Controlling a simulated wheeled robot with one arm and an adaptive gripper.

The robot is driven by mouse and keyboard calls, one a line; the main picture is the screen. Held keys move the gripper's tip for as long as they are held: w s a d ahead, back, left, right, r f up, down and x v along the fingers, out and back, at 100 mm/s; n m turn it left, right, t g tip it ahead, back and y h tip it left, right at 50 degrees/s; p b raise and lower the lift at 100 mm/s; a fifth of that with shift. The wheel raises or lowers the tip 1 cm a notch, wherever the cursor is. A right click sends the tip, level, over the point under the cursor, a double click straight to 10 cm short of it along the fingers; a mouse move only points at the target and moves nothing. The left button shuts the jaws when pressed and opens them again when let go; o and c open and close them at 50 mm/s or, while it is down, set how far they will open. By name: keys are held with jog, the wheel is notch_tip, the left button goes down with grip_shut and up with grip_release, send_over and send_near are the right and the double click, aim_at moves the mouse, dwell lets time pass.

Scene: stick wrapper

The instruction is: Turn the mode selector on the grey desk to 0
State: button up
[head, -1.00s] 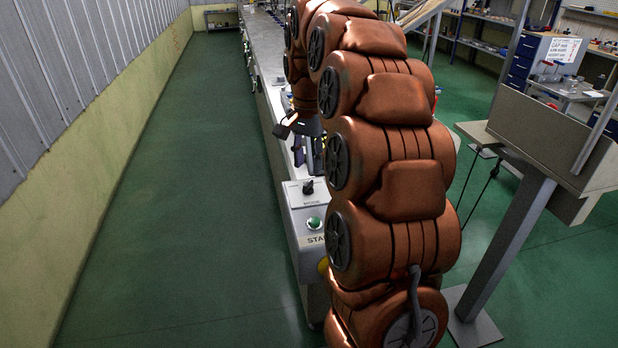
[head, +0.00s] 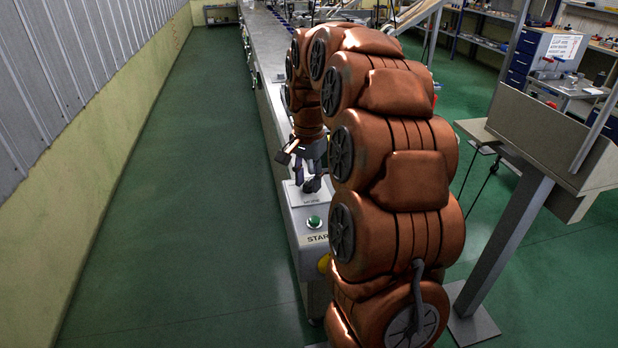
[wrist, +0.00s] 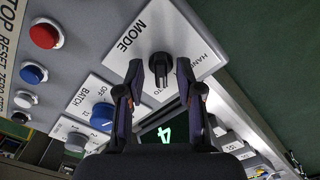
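The mode selector (wrist: 161,67) is a black knob on a white plate marked MODE and HAND, seen in the wrist view. Other marks on the plate are partly hidden, and I see no 0 on it. My gripper (wrist: 159,80) is open, with one fingertip on each side of the knob and small gaps showing; I cannot tell its depth. In the head view my gripper (head: 299,169) is over the near end of the grey desk (head: 300,237), and the knob is hard to tell from the dark fingers.
The wrist view shows a BATCH knob (wrist: 101,117), a red button (wrist: 45,36), a blue button (wrist: 33,74) and a green-digit display (wrist: 165,134) nearby. A green START button (head: 314,222) is at the desk's near end. The green floor (head: 185,220) left of it is clear.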

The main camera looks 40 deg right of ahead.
grip_shut()
jog(key=shift+d, duration=0.1)
jog(key=shift+f+n+b, duration=0.1)
jog(key=shift+n+b, duration=0.2)
jog(key=n+b, duration=0.1)
jog(key=n, duration=0.1)
jog(key=shift+w+n+b, duration=0.1)
jog(key=shift+n+b, duration=0.2)
jog(key=shift+b, duration=0.1)
jog(key=n+b, duration=0.1)
jog(key=n, duration=0.4)
jog(key=shift+b, duration=0.4)
jog(key=shift+n, duration=0.3)
jog(key=shift+o, duration=0.7)
grip_release()
